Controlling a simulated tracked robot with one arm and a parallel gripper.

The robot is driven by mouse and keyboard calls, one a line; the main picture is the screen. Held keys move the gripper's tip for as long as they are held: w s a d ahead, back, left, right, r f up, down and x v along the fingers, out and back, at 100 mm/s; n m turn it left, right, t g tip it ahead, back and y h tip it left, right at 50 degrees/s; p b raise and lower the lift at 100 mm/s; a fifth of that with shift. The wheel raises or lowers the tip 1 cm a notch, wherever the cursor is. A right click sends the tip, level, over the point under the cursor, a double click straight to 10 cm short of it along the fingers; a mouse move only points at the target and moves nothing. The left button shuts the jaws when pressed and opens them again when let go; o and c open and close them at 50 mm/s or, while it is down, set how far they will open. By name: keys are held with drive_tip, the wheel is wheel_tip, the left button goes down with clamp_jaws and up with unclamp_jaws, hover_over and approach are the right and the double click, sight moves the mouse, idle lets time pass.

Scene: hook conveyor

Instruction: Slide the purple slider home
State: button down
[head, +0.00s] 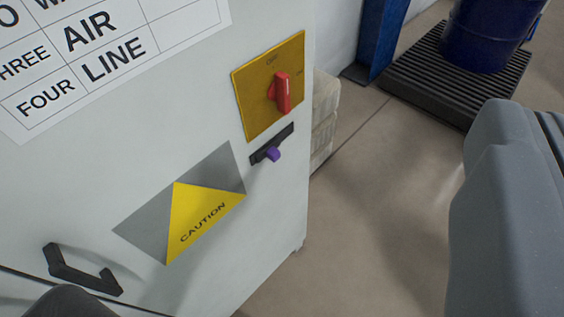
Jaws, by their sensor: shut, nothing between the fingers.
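The purple slider (273,155) is a small round knob. It sits on a short black track (286,134) on the front of a white cabinet (200,90), near the cabinet's right edge. The track slants up to the right. The knob is near the middle of the track, with bare black track showing to its upper right. My gripper's fingertips do not show in the head view, and nothing is seen touching the slider.
A red rotary switch (282,92) on a yellow plate is just above the track. A caution sign (205,215) and a black handle (80,275) are lower left. A blue drum (488,35) stands on a dark slatted platform (410,75). Open floor (385,190) lies right of the cabinet.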

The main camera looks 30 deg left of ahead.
drive_tip(key=w+f+n+t+h, duration=0.1)
drive_tip(key=w+n+t+h, duration=0.15)
drive_tip(key=w, duration=0.45)
drive_tip(key=w+a+f+n+t+y, duration=0.1)
drive_tip(key=w+a+f+n+y, duration=0.2)
drive_tip(key=w+f+n+y, duration=0.25)
drive_tip(key=w+a+f+n+t+y, duration=0.1)
drive_tip(key=w+a+f+n+y, duration=0.15)
drive_tip(key=w+f+n, duration=0.4)
drive_tip(key=s+a+f+n+g+y, duration=0.2)
drive_tip(key=f+n+g+y, duration=0.1)
drive_tip(key=f, duration=0.5)
drive_tip(key=s+a+f+n+g+y, duration=0.3)
drive_tip(key=f+n, duration=0.3)
drive_tip(key=f, duration=0.3)
drive_tip(key=s+a+f+n+g+y+b, duration=0.1)
drive_tip(key=s+a+f+n+g+y, duration=0.1)
drive_tip(key=f, duration=0.7)
drive_tip(key=a+n+g+y, duration=0.1)
drive_tip(key=n+g, duration=0.1)
drive_tip(key=n, duration=0.1)
drive_tip(key=shift+s+f+y, duration=0.25)
drive_tip(key=shift+y, duration=0.1)
drive_tip(key=shift+a+n, duration=0.15)
drive_tip(key=shift+n, duration=0.1)
